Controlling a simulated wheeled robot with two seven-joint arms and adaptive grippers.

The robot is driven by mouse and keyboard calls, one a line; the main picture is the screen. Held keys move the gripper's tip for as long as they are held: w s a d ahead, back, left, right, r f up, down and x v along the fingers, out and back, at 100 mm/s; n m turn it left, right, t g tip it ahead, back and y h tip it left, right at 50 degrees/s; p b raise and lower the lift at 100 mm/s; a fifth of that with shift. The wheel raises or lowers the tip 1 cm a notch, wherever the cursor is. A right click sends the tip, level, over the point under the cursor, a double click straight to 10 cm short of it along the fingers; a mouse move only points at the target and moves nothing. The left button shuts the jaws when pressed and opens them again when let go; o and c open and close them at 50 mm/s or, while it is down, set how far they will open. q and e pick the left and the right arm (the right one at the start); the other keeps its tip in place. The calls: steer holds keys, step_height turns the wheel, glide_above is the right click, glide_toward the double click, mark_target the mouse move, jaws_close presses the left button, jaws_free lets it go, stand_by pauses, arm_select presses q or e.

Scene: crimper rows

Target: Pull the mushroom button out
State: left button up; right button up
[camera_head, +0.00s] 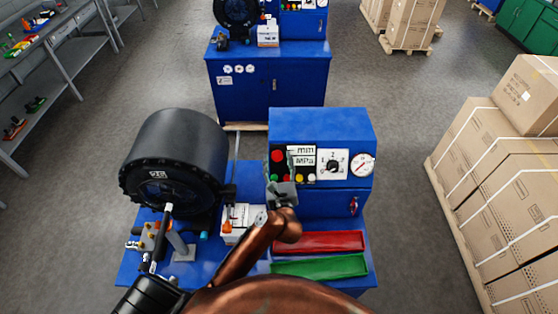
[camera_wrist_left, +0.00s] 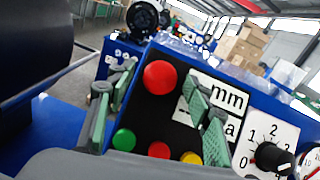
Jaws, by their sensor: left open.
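The red mushroom button (camera_head: 277,156) is at the upper left of the black control panel on the blue cabinet. In the left wrist view the round red button (camera_wrist_left: 160,77) shows between the two green-padded fingers of my left gripper (camera_wrist_left: 158,82). The fingers are spread, one on each side of the button, with a visible gap to it. In the head view my left gripper (camera_head: 281,174) is in front of the panel and partly covers it. I cannot tell how deep the fingertips reach. My right gripper is not in view.
Green (camera_wrist_left: 124,140), red (camera_wrist_left: 159,150) and yellow (camera_wrist_left: 191,158) buttons sit below. A dial knob (camera_head: 333,166) and a gauge (camera_head: 362,165) are to the right. The black crimper drum (camera_head: 175,150) stands left. Red (camera_head: 320,242) and green (camera_head: 320,265) trays lie in front.

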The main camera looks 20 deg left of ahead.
arm_select(q)
steer(key=shift+c, duration=0.6)
jaws_close()
